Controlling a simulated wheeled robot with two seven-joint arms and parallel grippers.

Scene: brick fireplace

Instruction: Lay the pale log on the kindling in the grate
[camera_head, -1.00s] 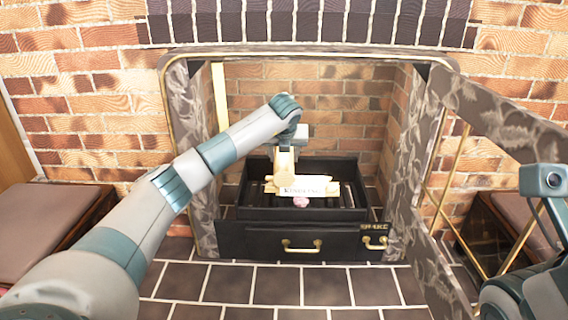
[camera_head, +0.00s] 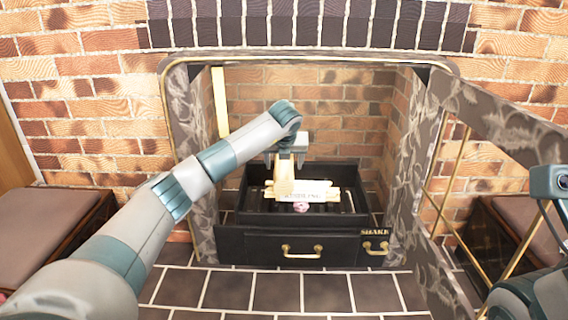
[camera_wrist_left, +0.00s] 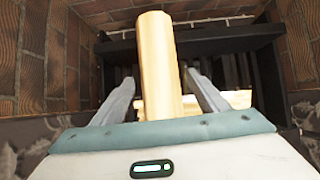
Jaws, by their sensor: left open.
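The pale log (camera_head: 284,176) lies on the kindling (camera_head: 318,196) in the black grate (camera_head: 345,218), its near end showing over the kindling's white label. My left gripper (camera_head: 287,158) is just above the log, open, with one finger on each side. In the left wrist view the log (camera_wrist_left: 158,60) runs lengthwise between the spread fingers of my left gripper (camera_wrist_left: 160,85), with gaps at both sides. Part of the kindling (camera_wrist_left: 236,98) shows beneath. Whether the log touches the kindling along its length is hidden. My right gripper is outside the picture; only my right arm shows at lower right.
The brick firebox has a stone-patterned surround (camera_head: 200,215) close to my left forearm. A patterned door (camera_head: 500,115) stands open at right. A drawer with a brass handle (camera_head: 302,250) is below the grate. The tiled hearth (camera_head: 280,290) in front is clear.

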